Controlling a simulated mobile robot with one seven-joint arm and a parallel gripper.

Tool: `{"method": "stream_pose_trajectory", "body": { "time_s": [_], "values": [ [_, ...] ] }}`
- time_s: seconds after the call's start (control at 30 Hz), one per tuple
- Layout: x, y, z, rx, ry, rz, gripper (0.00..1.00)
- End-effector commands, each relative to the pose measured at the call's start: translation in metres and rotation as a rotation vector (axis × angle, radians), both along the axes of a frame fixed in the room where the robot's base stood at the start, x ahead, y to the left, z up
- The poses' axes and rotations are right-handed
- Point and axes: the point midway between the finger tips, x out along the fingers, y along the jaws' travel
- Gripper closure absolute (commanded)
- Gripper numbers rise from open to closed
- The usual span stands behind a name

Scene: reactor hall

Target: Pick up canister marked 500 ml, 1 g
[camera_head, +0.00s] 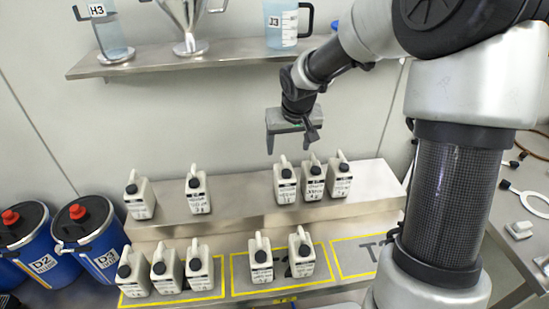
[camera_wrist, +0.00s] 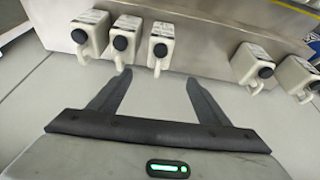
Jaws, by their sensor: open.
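Several white canisters with black caps and labels stand on a two-level metal stand. On the upper step, a group of three, with one canister (camera_head: 312,179) in its middle, is at the right, and two more, one of them a canister (camera_head: 197,190), are to the left. The lower level holds a group of three (camera_head: 165,271) and a pair (camera_head: 260,259). The label print is too small to read, so I cannot tell which is 500 ml, 1 g. My gripper (camera_head: 292,145) is open and empty above the upper step; its fingers (camera_wrist: 160,88) point toward canisters (camera_wrist: 122,38) in the wrist view.
A wall shelf (camera_head: 200,60) above holds a cylinder marked H3 (camera_head: 108,32), a metal funnel (camera_head: 188,25) and a jug marked J3 (camera_head: 281,25). Blue drums (camera_head: 88,240) stand at left. Yellow outlines (camera_head: 366,256) mark the lower level; the right one is empty.

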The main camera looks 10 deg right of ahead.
Motion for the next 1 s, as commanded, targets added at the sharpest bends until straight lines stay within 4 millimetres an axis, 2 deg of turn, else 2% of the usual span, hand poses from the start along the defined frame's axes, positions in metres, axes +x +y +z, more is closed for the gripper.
{"method": "stream_pose_trajectory", "body": {
  "time_s": [0.17, 0.6, 0.73, 0.87, 1.0],
  "values": [
    [0.01, 0.001, -0.017, 0.016, 0.002, -0.007, 0.3],
    [0.044, 0.002, -0.101, 0.015, 0.002, -0.005, 0.3],
    [0.05, 0.002, -0.114, 0.014, 0.001, -0.006, 0.3],
    [0.052, 0.001, -0.12, 0.013, -0.001, -0.007, 0.3],
    [0.057, -0.001, -0.137, 0.014, 0.001, -0.006, 0.3]
  ]
}}
